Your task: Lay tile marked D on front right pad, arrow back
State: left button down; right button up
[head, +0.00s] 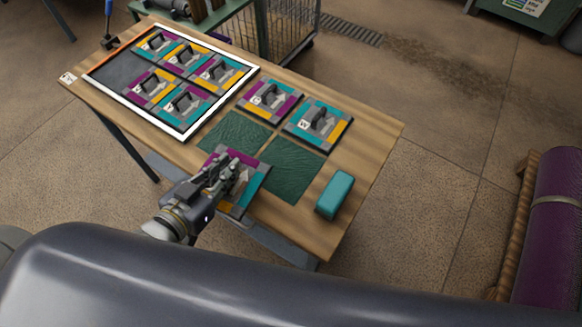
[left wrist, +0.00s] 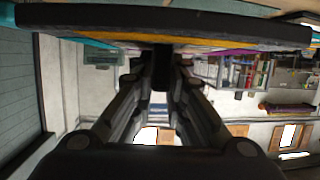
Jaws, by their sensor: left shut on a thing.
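My left gripper (head: 222,176) is shut on a tile (head: 257,178) with purple, teal and orange edge strips and a grey arrow. The arrow points up and to the right. The gripper hides part of the tile, and I cannot read its letter. In the left wrist view the held tile (left wrist: 165,22) crosses the top as a dark-edged slab above the fingers (left wrist: 160,75). The front right pad (head: 293,172), green and bare, lies just right of the held tile. The front left pad (head: 236,129) is also bare. My right gripper is not in view.
Two handled tiles (head: 269,99) (head: 318,124) lie behind the green pads. A white-rimmed tray (head: 183,135) with several tiles is at left on the wooden table (head: 375,128). A teal block (head: 335,194) stands right of the front right pad, near the table's edge.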

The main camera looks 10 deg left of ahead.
pick_arm(q)
jog(key=w+a, duration=0.1)
jog(key=a+f+m+h, duration=0.1)
jog(key=shift+w+a+g, duration=0.3)
jog(key=shift+w+a, duration=0.25)
jog(key=shift+a, duration=0.1)
jog(key=shift+w, duration=0.15)
jog(key=w+d, duration=0.2)
jog(key=d, duration=0.2)
jog(key=w+d+p, duration=0.1)
jog(key=w+d, duration=0.1)
jog(key=d, duration=0.3)
jog(key=w+d+f+p, duration=0.1)
jog(key=w+d, duration=0.1)
jog(key=d, duration=0.3)
jog(key=shift+w+f, duration=0.1)
jog(key=shift+w, duration=0.3)
jog(key=shift+w+d+f, duration=0.1)
jog(key=shift+d, duration=0.05)
notch_tip(320, 180, down, 3)
jog(key=shift+f, duration=0.25)
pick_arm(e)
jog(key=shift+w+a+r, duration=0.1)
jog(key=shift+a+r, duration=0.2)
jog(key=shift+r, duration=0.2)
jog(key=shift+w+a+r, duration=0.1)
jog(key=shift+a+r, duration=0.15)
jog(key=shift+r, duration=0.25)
